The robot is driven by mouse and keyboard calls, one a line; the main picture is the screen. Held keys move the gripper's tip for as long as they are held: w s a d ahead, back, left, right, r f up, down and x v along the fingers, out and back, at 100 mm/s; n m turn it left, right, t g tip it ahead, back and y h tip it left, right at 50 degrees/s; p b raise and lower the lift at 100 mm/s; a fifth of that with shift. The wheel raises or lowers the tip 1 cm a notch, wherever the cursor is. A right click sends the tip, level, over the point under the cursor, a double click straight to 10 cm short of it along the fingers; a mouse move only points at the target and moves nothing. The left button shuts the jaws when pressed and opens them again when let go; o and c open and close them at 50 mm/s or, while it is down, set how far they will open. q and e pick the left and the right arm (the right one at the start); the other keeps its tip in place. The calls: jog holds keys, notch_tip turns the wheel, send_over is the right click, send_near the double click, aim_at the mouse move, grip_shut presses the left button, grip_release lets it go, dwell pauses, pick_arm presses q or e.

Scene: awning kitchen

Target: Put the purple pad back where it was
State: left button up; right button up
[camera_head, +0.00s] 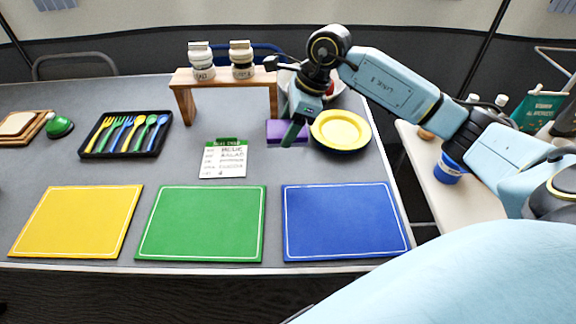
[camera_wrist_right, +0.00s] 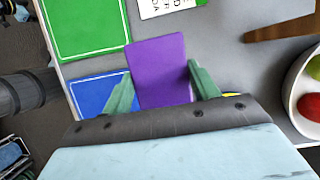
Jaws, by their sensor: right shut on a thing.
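The purple pad (camera_head: 274,130) shows in the head view near the right of the grey table, left of a yellow plate (camera_head: 342,129). It is partly behind my right gripper (camera_head: 293,134). In the right wrist view the purple pad (camera_wrist_right: 160,73) lies between the two green fingers of my right gripper (camera_wrist_right: 158,88), which is shut on it. I cannot tell whether the pad touches the table. My left gripper is not in view.
A wooden stand (camera_head: 183,97) with two jars is behind the pad. A menu card (camera_head: 222,160) lies to its left. Yellow (camera_head: 76,221), green (camera_head: 201,223) and blue (camera_head: 345,221) mats line the front. A bowl of fruit (camera_wrist_right: 302,110) shows in the wrist view.

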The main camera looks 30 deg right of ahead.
jog(key=b, duration=0.1)
send_over(284, 166)
jog(key=d, duration=0.1)
jog(key=shift+m, duration=0.3)
jog(key=f, duration=0.5)
jog(key=shift+s+d+f, duration=0.1)
jog(key=shift+s+f, duration=0.2)
jog(key=shift+s, duration=0.1)
notch_tip(284, 166, down, 4)
jog(key=shift+r+b, duration=0.1)
jog(key=shift+b, duration=0.65)
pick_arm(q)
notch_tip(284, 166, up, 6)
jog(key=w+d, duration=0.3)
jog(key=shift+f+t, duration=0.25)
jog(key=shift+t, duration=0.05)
pick_arm(e)
jog(key=shift+f, duration=0.3)
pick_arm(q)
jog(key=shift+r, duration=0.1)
pick_arm(e)
jog(key=shift+f, duration=0.1)
jog(key=o, duration=0.9)
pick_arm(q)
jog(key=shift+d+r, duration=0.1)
pick_arm(e)
jog(key=shift+o, duration=0.2)
